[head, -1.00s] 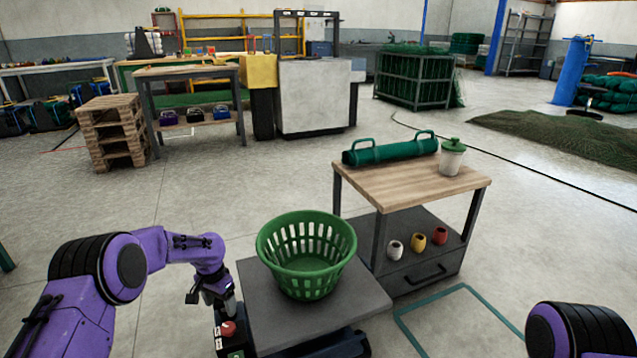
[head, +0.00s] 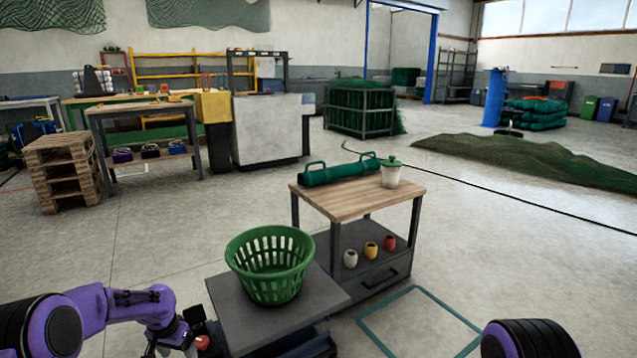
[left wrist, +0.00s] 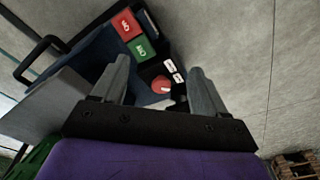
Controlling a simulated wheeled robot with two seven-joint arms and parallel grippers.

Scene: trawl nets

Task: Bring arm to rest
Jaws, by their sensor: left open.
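My left arm comes in from the left in the head view, with its gripper (head: 170,348) low at the bottom edge, left of the grey cart top. In the left wrist view my left gripper (left wrist: 163,85) is open, its two grey fingers apart with nothing held between them. Beyond the fingers lies a control box with a red knob (left wrist: 161,85), a red button plate (left wrist: 126,25) and a green one (left wrist: 140,48). Of my right arm only a dark and purple link shows at the bottom right of the head view; its gripper is out of view.
A green basket (head: 270,264) stands on the grey cart top (head: 225,312). Behind it is a wooden-topped table (head: 350,200) with a green tube (head: 338,171) and a lidded jar (head: 390,174). Several small pots sit on its lower shelf.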

